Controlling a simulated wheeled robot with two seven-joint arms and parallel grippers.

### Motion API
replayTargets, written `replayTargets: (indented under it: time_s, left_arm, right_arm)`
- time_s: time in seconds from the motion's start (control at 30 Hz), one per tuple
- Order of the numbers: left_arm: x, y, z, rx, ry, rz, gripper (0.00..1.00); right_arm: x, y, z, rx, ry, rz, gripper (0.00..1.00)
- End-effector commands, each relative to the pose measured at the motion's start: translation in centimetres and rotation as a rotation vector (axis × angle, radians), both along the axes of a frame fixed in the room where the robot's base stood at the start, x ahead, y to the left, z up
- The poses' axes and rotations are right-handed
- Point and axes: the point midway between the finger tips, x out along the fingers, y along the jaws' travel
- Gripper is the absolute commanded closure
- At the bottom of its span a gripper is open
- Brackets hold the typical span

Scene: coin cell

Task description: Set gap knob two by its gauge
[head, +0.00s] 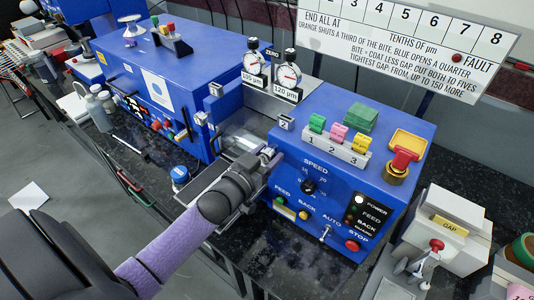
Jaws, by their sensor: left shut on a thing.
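The blue machine (335,205) has two dial gauges on top. The left gauge (254,62) stands over a 105 µm plate, the right gauge (289,75) over a 120 µm plate. Their needles are too small to read. A small plate marked 2 (285,124) sits on the machine's left upper edge. My left gripper (266,156) is at the machine's left side just below that plate, shut on gap knob two, which its fingers mostly hide. A similar silver knob (201,118) shows on the facing blue block. My right gripper is out of view.
A sign (400,40) with numbers and gap notes stands behind. The front panel has a speed dial (308,187), a toggle (325,232) and a red stop button (352,246). A red knob (403,159) stands on top. A GAP-labelled box (450,226) is at right.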

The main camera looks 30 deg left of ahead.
Motion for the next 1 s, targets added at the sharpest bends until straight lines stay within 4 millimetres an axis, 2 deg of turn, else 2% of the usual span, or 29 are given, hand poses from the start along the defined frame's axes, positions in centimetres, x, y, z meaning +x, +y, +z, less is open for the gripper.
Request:
replayTargets:
  time_s: [0.5,1.0]
  left_arm:
    - [0.0,0.0,0.1,0.330,-0.026,0.001,1.00]
    - [0.0,-0.1,0.0,0.443,-0.035,0.000,1.00]
  right_arm:
    - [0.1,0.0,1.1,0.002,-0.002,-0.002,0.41]
    - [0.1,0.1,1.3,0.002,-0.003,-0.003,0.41]
